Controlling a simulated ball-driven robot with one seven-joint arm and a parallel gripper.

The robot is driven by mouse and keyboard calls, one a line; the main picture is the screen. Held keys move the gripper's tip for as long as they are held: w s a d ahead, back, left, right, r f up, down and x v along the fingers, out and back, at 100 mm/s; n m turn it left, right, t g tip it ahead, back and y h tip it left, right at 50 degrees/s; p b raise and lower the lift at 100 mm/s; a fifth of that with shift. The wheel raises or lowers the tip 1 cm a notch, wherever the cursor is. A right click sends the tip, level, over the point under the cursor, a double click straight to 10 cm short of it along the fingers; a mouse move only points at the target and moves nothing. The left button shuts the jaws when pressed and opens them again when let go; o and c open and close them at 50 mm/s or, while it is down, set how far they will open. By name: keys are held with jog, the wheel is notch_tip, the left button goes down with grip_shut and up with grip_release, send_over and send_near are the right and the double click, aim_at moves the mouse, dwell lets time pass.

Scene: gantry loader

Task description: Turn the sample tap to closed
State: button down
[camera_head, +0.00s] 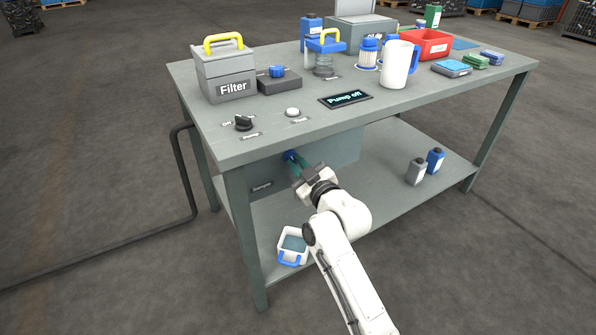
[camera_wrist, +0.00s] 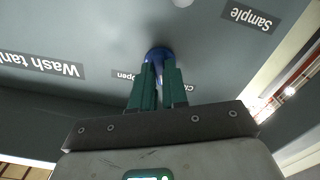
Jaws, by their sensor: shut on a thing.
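The sample tap (camera_head: 289,156) is a blue knob on the front panel under the bench top. My gripper (camera_head: 296,166) reaches it from the front with green fingers. In the wrist view the fingers (camera_wrist: 158,78) are shut on the blue tap (camera_wrist: 158,54), and they cover most of it. An "Open" label (camera_wrist: 124,75) shows left of the tap and a partly hidden label beginning "Cl" (camera_wrist: 190,88) shows to its right. The "Sample" label (camera_wrist: 251,18) is at the upper right. The tap's exact angle is hidden by the fingers.
A white container with a blue handle (camera_head: 293,246) stands on the lower shelf below the tap. Two small bottles, grey (camera_head: 416,171) and blue (camera_head: 435,160), stand further right. The bench top holds a filter box (camera_head: 226,73), a white jug (camera_head: 398,66) and a "Pump off" display (camera_head: 345,98).

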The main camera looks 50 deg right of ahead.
jog(key=shift+n+b, duration=0.45)
jog(key=shift+n, duration=0.65)
jog(key=c, duration=1.1)
grip_release()
jog(key=shift+c, duration=0.2)
jog(key=p+v, duration=0.2)
jog(key=v, duration=0.9)
jog(key=shift+w, duration=0.1)
